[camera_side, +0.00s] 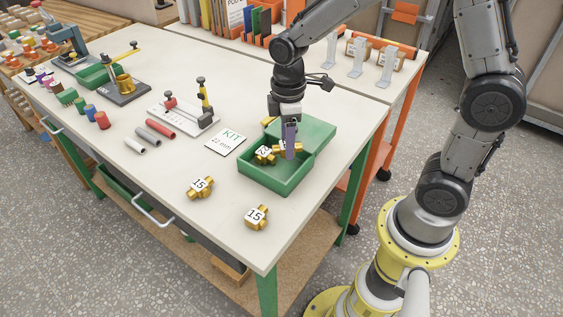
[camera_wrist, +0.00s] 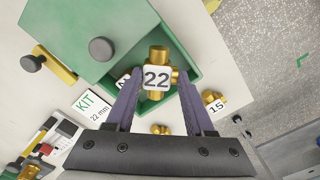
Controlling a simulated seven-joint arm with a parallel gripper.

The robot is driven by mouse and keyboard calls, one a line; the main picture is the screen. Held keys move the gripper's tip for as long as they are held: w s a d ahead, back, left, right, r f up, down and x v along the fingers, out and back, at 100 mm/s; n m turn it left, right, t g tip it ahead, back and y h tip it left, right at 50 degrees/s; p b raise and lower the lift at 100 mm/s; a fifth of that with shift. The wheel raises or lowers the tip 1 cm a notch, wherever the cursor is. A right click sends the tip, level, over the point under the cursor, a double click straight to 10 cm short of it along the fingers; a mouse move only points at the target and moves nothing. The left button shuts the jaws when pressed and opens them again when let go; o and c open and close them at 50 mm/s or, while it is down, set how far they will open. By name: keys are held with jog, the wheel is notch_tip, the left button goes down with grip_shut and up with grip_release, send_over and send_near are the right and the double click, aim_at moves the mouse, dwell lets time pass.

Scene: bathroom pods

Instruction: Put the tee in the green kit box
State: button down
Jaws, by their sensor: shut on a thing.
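My gripper (camera_side: 290,152) points down over the open green kit box (camera_side: 268,181). It is shut on a brass tee (camera_side: 296,147) with a white label, which reads 22 in the wrist view (camera_wrist: 157,77). The fingers (camera_wrist: 160,104) stand on both sides of the tee. The tee is at or just above the box opening; I cannot tell whether it touches anything inside. Another brass fitting (camera_side: 265,154) with a white label lies in the box, left of the held tee. In the wrist view it is mostly hidden behind the left finger.
Two brass fittings labelled 15, one at left (camera_side: 200,187) and one nearer the front edge (camera_side: 257,217), lie on the white bench. A card reading KIT 22 mm (camera_side: 225,142) lies left of the box. The box's green lid (camera_side: 313,133) is open at the back.

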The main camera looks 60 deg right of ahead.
jog(key=shift+f, duration=2.95)
jog(key=shift+f, duration=0.15)
jog(key=c, duration=0.5)
grip_release()
jog(key=shift+c, duration=0.2)
jog(key=shift+r, duration=0.2)
